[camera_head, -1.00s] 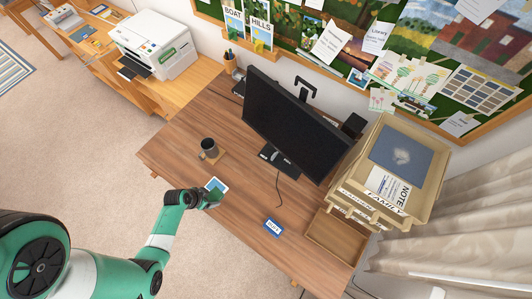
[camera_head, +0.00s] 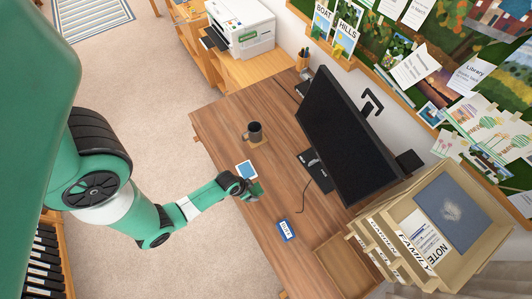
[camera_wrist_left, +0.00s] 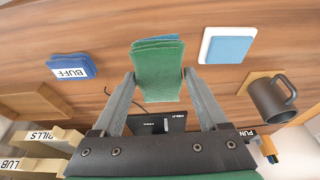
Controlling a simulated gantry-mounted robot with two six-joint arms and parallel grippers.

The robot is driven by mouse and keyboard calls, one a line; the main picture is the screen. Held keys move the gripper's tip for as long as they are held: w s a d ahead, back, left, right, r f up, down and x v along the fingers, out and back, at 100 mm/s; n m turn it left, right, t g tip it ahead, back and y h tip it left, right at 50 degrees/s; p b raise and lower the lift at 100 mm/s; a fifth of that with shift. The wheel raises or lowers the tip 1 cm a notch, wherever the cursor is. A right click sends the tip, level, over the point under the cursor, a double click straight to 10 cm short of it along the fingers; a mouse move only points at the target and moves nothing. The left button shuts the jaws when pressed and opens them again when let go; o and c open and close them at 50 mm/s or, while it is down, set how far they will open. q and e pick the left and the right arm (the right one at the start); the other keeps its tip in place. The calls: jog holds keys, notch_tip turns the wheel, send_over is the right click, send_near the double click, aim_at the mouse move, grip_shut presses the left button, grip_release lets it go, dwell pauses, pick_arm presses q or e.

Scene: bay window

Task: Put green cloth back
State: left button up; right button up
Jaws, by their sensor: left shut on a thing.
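In the head view the cloth (camera_head: 257,190) shows as a small green patch at the tip of my left gripper (camera_head: 247,187), over the wooden desk. A white square with a blue top (camera_head: 246,169) lies just beside it; it also shows in the left wrist view (camera_wrist_left: 227,47). My right gripper is not in view.
A dark mug (camera_head: 254,132) stands on a coaster. The monitor (camera_head: 345,135) and letter trays (camera_head: 400,215) stand along the back and right. Desk between BUFF and the square is clear.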

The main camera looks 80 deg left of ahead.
pick_arm(q)
jog(key=w+f+b, duration=0.1)
jog(key=w+d+f+b, duration=0.1)
jog(key=w+f+b, duration=0.2)
jog(key=f, duration=0.1)
jog(key=shift+w+d+f, duration=0.2)
jog(key=shift+w+d, duration=0.1)
jog(key=shift+w, duration=0.1)
jog(key=shift+w+d+f, duration=0.1)
jog(key=shift+w, duration=0.2)
jog(key=shift+d+b+x, duration=0.15)
jog(key=shift+b+x, duration=0.5)
jog(key=shift+x, duration=0.3)
jog(key=shift+d+b+x, duration=0.15)
jog(key=shift+b+x, duration=0.45)
jog(key=shift+x, duration=0.4)
jog(key=shift+s+f, duration=0.1)
jog(key=shift+s, duration=0.1)
jog(key=shift+f, duration=0.15)
jog(key=o, duration=1.2)
